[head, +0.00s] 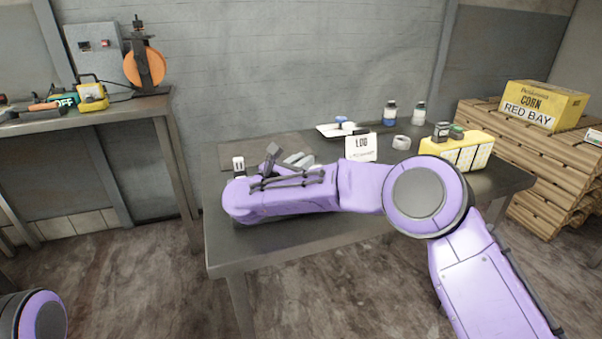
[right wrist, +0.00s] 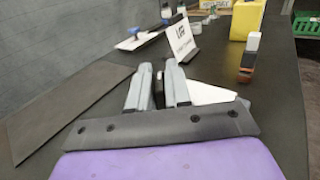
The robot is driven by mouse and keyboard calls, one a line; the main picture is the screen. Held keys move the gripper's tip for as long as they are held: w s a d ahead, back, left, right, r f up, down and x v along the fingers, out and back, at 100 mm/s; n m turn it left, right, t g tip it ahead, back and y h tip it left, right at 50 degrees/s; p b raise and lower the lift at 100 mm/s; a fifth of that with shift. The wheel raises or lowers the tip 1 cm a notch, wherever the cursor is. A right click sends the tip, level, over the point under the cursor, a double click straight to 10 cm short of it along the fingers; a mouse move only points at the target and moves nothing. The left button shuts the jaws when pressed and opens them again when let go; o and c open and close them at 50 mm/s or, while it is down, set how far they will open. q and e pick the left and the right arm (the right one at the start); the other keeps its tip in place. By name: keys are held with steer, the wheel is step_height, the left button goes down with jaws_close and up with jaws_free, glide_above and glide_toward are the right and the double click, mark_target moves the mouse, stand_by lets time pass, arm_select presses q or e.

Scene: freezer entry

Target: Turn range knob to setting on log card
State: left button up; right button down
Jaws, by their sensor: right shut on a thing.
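The white log card (head: 361,148) stands upright on the table, marked LOG, with a smaller line I cannot read. It also shows in the right wrist view (right wrist: 181,38), tilted and beyond the gripper. My right gripper (head: 297,160) is low over the table, left of the card. In the right wrist view its grey fingers (right wrist: 160,82) are shut on a narrow dark piece (right wrist: 159,88), which looks like the range knob. Its pointer and markings are hidden. A white flat surface (right wrist: 210,92) shows beside the fingers. My left gripper is out of view.
A dark mat (right wrist: 65,110) lies left of the gripper. The front table edge is clear.

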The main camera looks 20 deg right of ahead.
steer(key=shift+m+g+h+b, duration=0.55)
steer(key=shift+m+g+h, duration=0.2)
steer(key=shift+g, duration=0.25)
steer(key=shift+m+g, duration=0.25)
steer(key=shift+g, duration=0.05)
steer(key=c, duration=1.1)
jaws_free()
steer(key=shift+c, duration=0.2)
